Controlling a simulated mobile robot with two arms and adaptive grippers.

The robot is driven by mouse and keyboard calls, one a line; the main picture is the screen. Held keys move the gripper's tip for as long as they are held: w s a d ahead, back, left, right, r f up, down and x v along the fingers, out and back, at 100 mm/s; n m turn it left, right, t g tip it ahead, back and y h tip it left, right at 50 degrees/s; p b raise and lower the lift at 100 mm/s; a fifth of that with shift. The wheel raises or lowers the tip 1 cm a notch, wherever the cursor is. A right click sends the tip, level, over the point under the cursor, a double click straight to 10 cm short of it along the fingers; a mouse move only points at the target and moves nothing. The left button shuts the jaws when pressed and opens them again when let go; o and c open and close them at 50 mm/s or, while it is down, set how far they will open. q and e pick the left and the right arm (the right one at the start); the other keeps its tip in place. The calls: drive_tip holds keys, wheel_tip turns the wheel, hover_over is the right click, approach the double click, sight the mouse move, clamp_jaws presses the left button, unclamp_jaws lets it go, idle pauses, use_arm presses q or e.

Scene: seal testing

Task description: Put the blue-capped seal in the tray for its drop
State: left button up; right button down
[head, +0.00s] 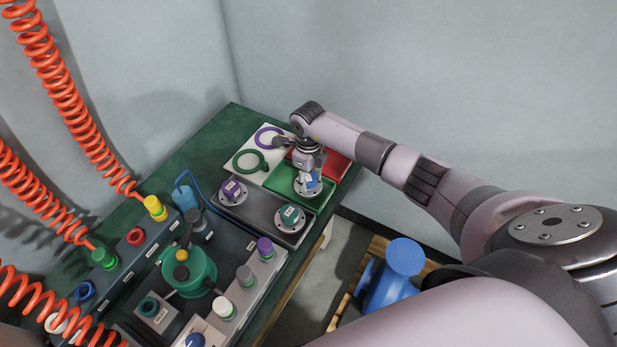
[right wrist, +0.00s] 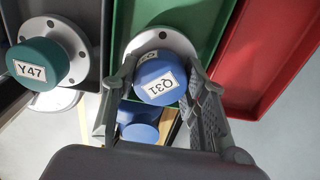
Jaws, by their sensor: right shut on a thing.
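The blue-capped seal (right wrist: 158,82), labelled Q31, has a round metal flange with bolt holes. In the head view it (head: 312,182) is over the green tray (head: 284,180). My right gripper (head: 309,172) is shut on it, with a finger on either side of the blue cap in the right wrist view. I cannot tell whether the flange rests on the tray floor or is just above it. A red tray (head: 335,166) lies beside the green one. My left gripper is not in view.
A grey tray (head: 262,211) holds a purple-capped seal (head: 230,189) and a teal-capped seal (head: 290,214), labelled Y47. A white board with a purple ring (head: 268,129) and green ring is behind. A green test rig (head: 195,275) and red coiled hoses stand left.

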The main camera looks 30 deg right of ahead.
sight(309, 177)
drive_tip(key=c, duration=1)
unclamp_jaws()
drive_tip(key=shift+f, duration=0.1)
drive_tip(key=shift+o, duration=0.2)
drive_tip(key=shift+r, duration=0.35)
wheel_tip(309, 177, up, 12)
drive_tip(key=shift+f+b, duration=0.2)
drive_tip(key=shift+b, duration=0.1)
